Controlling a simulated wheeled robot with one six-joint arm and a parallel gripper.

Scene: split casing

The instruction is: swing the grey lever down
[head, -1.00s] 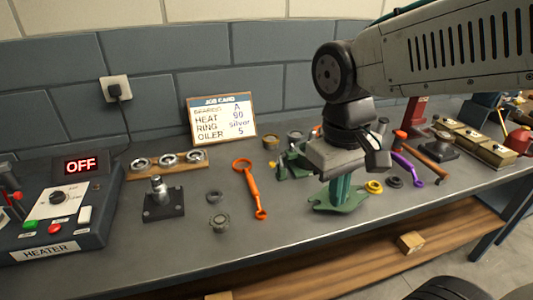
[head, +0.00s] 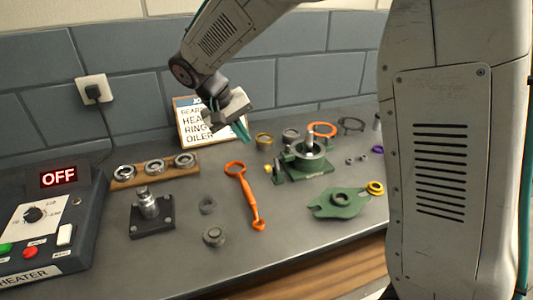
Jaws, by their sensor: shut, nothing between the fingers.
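I cannot make out a grey lever in the head view; my own arm hides much of the right side of the bench. My gripper (head: 243,132) is up in front of the job card, its teal fingers shut and pointing down to the right, with nothing held. It hangs above the bench, left of the green casing (head: 306,162), which has a metal shaft standing in it. A green flanged cover plate (head: 340,203) lies flat on the bench in front of the casing, apart from it.
The heater box (head: 40,225) reading OFF stands at left, near a wooden ring rack (head: 127,180) and a black stand with a metal post (head: 150,212). An orange spanner (head: 248,196) and small grey rings lie mid-bench. The job card (head: 187,127) is partly covered by my gripper.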

